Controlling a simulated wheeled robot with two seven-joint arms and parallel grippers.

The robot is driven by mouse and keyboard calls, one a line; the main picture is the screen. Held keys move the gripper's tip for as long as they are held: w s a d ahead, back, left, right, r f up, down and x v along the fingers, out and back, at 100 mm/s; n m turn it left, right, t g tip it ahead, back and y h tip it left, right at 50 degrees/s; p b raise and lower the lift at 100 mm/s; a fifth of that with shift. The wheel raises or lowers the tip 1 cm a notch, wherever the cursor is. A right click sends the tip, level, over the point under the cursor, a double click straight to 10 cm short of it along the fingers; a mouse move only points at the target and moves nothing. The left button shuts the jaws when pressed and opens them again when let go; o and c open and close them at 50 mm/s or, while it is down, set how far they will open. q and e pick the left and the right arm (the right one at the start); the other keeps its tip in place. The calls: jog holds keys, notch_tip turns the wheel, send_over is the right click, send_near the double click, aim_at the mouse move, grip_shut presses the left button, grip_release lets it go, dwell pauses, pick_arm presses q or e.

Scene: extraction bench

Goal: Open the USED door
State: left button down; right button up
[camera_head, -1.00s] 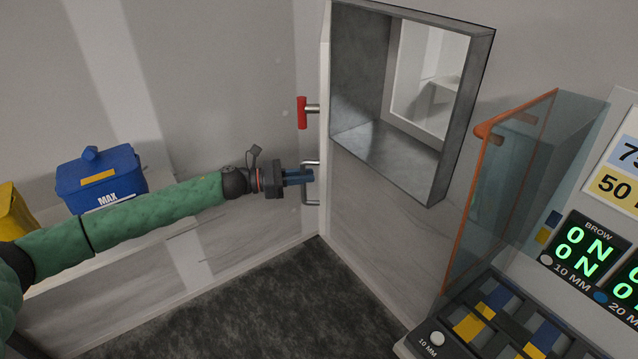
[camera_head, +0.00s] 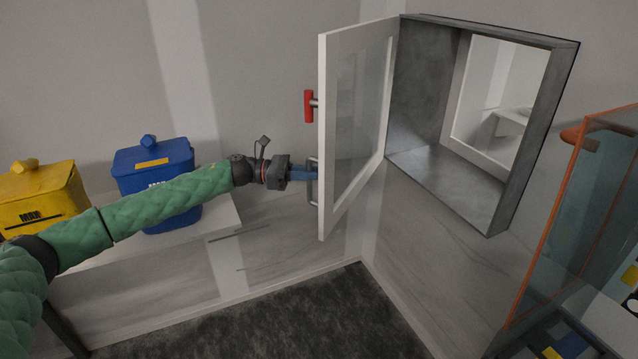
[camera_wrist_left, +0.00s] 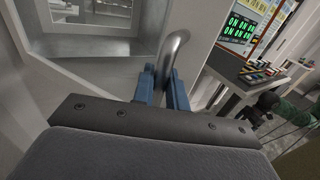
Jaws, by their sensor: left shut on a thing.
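The white-framed door (camera_head: 327,130) with a glass pane stands swung out from a grey metal hatch box (camera_head: 440,170) in the wall. My left gripper (camera_head: 312,174) is shut on the silver bar handle. In the left wrist view, its blue fingers (camera_wrist_left: 163,88) are on either side of the curved silver bar (camera_wrist_left: 172,50). The hatch interior is empty where it shows. No USED label is readable. My right gripper is not in view.
A blue bin (camera_head: 155,160) and a yellow bin (camera_head: 40,195) stand on a white shelf (camera_head: 225,212) at left, behind my left arm. An orange-edged glass panel (camera_head: 570,220) stands at the right. The dark floor (camera_head: 270,325) below the door is clear.

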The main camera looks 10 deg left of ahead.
pick_arm(q)
jog(key=shift+w+a+b, duration=0.25)
jog(key=shift+a+b, duration=0.05)
jog(key=shift+a, duration=0.35)
jog(key=shift+w+a+b, duration=0.25)
jog(key=shift+a+b, duration=0.05)
jog(key=shift+a, duration=0.3)
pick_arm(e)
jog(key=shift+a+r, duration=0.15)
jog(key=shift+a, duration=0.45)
pick_arm(q)
jog(key=shift+r, duration=0.1)
jog(key=c, duration=1.5)
grip_release()
jog(key=shift+c, duration=0.2)
jog(key=shift+o, duration=0.2)
jog(key=shift+d, duration=0.1)
